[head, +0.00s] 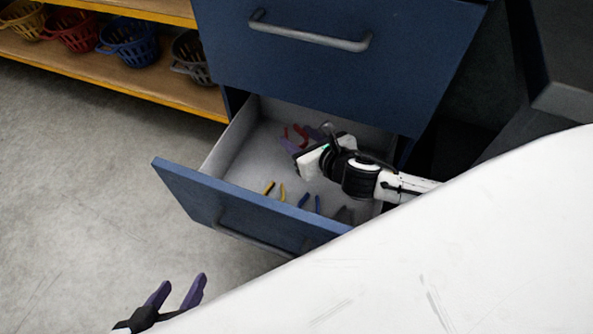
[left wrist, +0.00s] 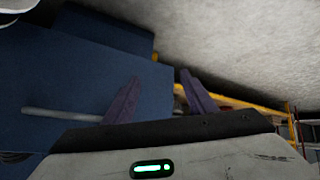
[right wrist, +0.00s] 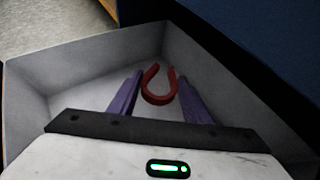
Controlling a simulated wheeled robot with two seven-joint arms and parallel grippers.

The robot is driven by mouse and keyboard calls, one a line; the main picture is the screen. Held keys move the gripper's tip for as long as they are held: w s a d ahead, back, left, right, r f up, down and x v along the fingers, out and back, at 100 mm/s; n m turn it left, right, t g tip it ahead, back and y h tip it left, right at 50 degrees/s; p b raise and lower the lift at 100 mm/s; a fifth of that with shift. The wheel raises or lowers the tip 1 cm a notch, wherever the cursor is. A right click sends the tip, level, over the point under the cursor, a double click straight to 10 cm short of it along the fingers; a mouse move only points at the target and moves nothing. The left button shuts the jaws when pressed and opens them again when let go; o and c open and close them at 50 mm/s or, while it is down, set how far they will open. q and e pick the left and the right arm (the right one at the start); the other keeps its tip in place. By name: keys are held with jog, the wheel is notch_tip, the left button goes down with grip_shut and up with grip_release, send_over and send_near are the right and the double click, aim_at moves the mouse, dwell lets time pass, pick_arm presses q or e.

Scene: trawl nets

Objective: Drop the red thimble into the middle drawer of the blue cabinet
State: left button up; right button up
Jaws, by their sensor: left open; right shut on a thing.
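The red thimble (right wrist: 160,84) is a U-shaped piece between the purple fingers of my right gripper (right wrist: 158,95), which is shut on it. The head view shows the thimble (head: 301,132) at the fingertips of my right gripper (head: 302,140), over the inside of an open drawer (head: 182,192) of the blue cabinet (head: 420,50). Another drawer front is above this drawer. What lies below it is hidden, so I cannot tell its place in the stack. My left gripper (head: 178,292) is open and empty, low at the left, and also shows in the left wrist view (left wrist: 160,80).
Small two-pronged yellow (head: 281,192) and blue (head: 304,200) pieces are in the drawer near its front. A white surface (head: 450,270) covers the lower right. A shelf (head: 110,72) with yellow, red, blue and grey baskets is at upper left. Grey floor is clear at left.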

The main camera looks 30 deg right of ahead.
notch_tip(320, 180, down, 4)
jog(key=shift+r+b, duration=0.15)
jog(key=shift+b, duration=0.65)
jog(key=shift+s+f+b, duration=0.15)
jog(key=shift+f+b, duration=0.4)
jog(key=shift+f, duration=0.4)
notch_tip(320, 180, down, 4)
jog(key=shift+b, duration=1.2)
pick_arm(q)
jog(key=d, duration=0.1)
jog(key=d+h, duration=0.1)
jog(key=d+m, duration=0.1)
jog(key=shift+w+f+g, duration=0.25)
jog(key=shift+w+g, duration=0.15)
pick_arm(e)
jog(key=shift+r, duration=0.1)
pick_arm(q)
jog(key=shift+d+r+h, duration=0.1)
jog(key=shift+d+h, duration=0.05)
jog(key=shift+h, duration=0.15)
pick_arm(e)
jog(key=shift+f, duration=0.6)
jog(key=o, duration=1.1)
